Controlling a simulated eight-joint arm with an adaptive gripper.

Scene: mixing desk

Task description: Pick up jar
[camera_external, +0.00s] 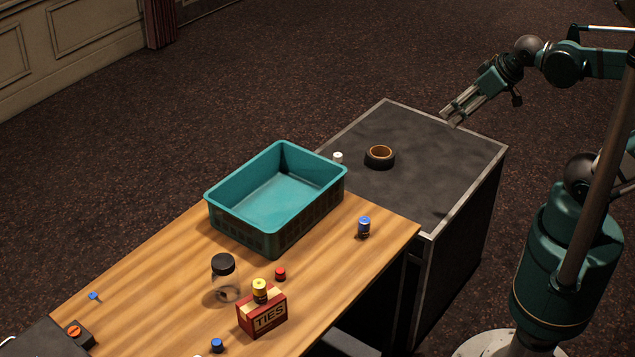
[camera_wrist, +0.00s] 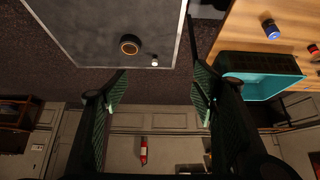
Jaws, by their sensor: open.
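The jar (camera_external: 226,286) is clear with a black lid and stands upright on the wooden desk, in front of the teal crate and to the left of the red TIES box. I cannot make the jar out in the wrist view. My gripper (camera_external: 449,116) is raised above the far right corner of the grey cabinet top, well away from the jar. In the wrist view my gripper (camera_wrist: 158,100) has its two fingers spread wide with nothing between them.
A teal crate (camera_external: 228,216) stands on the wooden desk (camera_external: 150,285). A red item (camera_external: 280,273), a blue-topped cylinder (camera_external: 364,228) and a blue item (camera_external: 217,345) are near. A tape roll (camera_external: 380,160) lies on the cabinet.

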